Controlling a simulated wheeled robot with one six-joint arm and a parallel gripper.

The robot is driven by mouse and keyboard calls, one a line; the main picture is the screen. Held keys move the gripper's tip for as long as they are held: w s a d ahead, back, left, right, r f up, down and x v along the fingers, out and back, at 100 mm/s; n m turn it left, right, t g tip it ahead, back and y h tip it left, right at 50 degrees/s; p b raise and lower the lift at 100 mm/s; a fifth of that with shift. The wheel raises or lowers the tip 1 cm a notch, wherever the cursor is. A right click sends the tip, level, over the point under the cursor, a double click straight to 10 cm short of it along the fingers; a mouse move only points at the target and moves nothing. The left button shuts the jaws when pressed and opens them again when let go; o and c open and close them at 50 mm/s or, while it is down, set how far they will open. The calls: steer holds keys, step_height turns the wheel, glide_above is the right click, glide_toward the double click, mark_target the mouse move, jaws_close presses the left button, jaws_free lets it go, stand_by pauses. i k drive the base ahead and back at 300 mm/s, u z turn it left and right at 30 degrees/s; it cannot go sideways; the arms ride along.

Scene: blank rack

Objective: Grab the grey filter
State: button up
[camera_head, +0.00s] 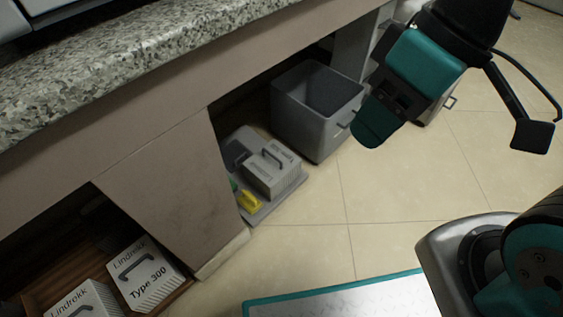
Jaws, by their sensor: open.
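A light grey filter box (271,175) with a dark handle on top stands on a low grey platform (262,211) in the opening under the counter. Its printed text is too small to read. My gripper (452,128) is at the upper right, above the floor, to the right of the filter and well apart from it. It is open and nothing shows in it. Its teal part partly hides the space between the grey bin and the cabinet behind.
A grey open bin (318,107) stands just behind the filter. Yellow and green items (248,200) lie beside it. Two white Lindrekk boxes (146,275) with handles sit in a wooden compartment at lower left. A granite counter (130,50) overhangs.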

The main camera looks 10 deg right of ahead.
mark_target(271, 170)
steer(key=z, duration=1)
steer(key=k, duration=1)
steer(key=u, duration=1.55)
steer(key=i, duration=1)
steer(key=u, duration=0.05)
